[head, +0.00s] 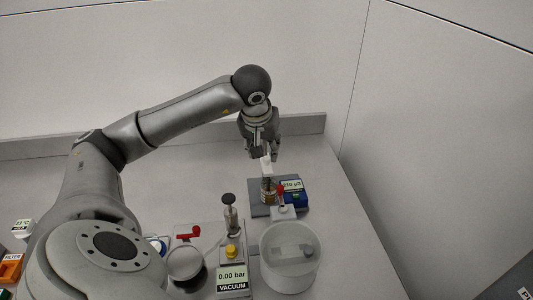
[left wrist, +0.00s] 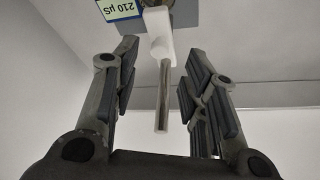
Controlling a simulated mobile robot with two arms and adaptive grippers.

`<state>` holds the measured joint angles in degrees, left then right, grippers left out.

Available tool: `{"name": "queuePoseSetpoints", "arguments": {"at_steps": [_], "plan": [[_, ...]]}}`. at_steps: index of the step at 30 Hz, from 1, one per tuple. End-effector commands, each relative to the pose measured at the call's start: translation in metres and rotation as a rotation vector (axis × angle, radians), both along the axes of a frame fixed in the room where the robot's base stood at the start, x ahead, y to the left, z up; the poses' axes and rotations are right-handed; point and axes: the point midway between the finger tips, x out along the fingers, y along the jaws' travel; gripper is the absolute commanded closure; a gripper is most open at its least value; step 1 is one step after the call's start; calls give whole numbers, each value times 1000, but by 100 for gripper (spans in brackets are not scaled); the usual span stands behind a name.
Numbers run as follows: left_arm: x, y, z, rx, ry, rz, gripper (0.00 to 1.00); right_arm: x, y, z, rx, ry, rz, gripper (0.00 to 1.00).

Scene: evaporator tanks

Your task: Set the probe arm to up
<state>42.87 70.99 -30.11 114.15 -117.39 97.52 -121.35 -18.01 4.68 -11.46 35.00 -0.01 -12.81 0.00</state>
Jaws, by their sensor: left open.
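The probe arm is a white piece with a metal rod; in the left wrist view, the white arm (left wrist: 159,40) and the rod (left wrist: 163,100) lie between my left gripper's fingers (left wrist: 161,55), with a gap on each side. In the head view my left gripper (head: 263,156) points down, open, just above the white arm (head: 266,167), partly hiding it. The blue conductivity meter (head: 296,199) reads 210 µS, and its display (left wrist: 119,9) appears upside down in the wrist view. My right gripper is out of view.
A white round vessel (head: 289,268) stands in front of the meter. A vacuum unit reading 0.00 bar (head: 232,277), a yellow knob (head: 231,251), a black-topped plunger (head: 229,212) and a red handle (head: 188,232) are to the left. Walls close the back and right; the bench's back left is clear.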

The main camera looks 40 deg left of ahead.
Motion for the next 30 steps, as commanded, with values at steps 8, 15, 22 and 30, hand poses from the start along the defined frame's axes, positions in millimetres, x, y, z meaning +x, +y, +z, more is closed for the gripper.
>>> {"name": "queuePoseSetpoints", "arguments": {"at_steps": [8,15,22,30], "plan": [[12,6,-35,-2,1,0,60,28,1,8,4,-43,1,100],[15,8,-41,0,0,0,60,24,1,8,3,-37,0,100],[15,8,-41,-1,0,0,71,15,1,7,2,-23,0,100],[15,8,-40,0,-1,0,100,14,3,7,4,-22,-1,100]]}}
